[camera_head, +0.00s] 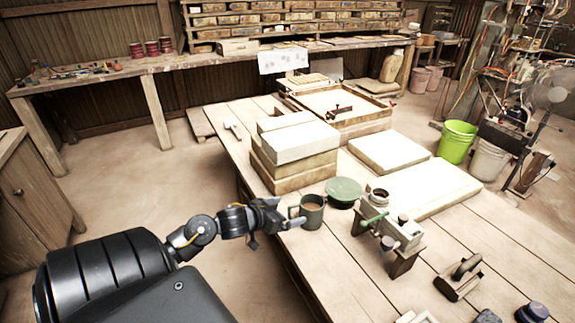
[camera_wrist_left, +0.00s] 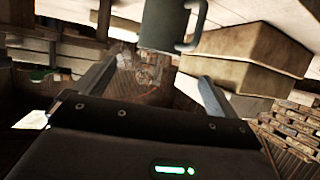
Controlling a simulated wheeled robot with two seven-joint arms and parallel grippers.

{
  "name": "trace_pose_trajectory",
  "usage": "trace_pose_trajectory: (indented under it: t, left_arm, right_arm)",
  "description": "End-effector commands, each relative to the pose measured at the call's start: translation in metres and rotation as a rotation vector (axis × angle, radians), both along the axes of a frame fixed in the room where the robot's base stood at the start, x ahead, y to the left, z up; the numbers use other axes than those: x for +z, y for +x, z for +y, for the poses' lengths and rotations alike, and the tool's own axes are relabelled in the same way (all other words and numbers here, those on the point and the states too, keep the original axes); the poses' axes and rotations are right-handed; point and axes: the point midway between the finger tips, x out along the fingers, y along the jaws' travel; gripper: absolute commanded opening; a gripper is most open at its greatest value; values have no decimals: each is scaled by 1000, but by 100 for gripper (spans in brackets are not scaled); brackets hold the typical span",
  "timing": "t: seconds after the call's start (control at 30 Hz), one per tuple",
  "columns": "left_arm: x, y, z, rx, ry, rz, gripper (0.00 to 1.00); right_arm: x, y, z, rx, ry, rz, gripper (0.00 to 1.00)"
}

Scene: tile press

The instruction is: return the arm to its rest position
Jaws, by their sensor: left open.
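My left arm comes in from the left in the head view. Its gripper (camera_head: 292,215) is over the near left edge of the wooden table (camera_head: 255,191), just left of a dark grey-green mug (camera_head: 312,212). In the left wrist view the two fingers (camera_wrist_left: 155,85) stand apart with nothing between them. The mug also shows in the left wrist view (camera_wrist_left: 163,25), beyond the fingertips, with its handle to the right. I cannot tell whether a fingertip touches the mug. My right gripper is in neither view.
A stack of pale blocks (camera_head: 297,146) stands behind the mug. A wooden hand tool (camera_head: 459,279) lies at the front. The floor (camera_head: 150,185) left of the table is clear.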

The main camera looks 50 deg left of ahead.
Motion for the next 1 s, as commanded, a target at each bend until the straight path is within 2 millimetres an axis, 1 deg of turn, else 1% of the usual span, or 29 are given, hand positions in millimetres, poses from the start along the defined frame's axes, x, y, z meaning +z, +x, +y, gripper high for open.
trace_pose_trajectory:
  t: [0.3, 0.37, 0.43, 0.47, 0.53, 0.57, 0.6, 0.7, 0.83, 1.0]
  left_arm:
    - [-1, 0, -1, 1, 0, 2, 96]
    - [-6, -3, -5, 5, 6, 14, 96]
    - [-20, -13, -17, 20, 26, 50, 96]
    - [-28, -19, -24, 29, 39, 74, 96]
    - [-51, -42, -47, 52, 78, 155, 96]
    - [-61, -53, -59, 61, 95, 197, 96]
    - [-73, -70, -75, 69, 115, 259, 96]
    - [-92, -109, -108, 72, 149, 398, 96]
    - [-105, -150, -141, 51, 162, 545, 96]
    - [-110, -193, -177, 1, 154, 696, 96]
  right_arm:
    - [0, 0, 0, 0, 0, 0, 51]
    - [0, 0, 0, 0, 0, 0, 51]
    - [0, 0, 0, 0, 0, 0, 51]
    - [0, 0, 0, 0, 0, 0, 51]
    - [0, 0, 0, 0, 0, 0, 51]
    - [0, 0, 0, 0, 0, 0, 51]
    - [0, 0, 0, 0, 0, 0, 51]
    - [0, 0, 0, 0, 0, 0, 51]
    - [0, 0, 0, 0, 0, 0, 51]
    - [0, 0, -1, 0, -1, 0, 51]
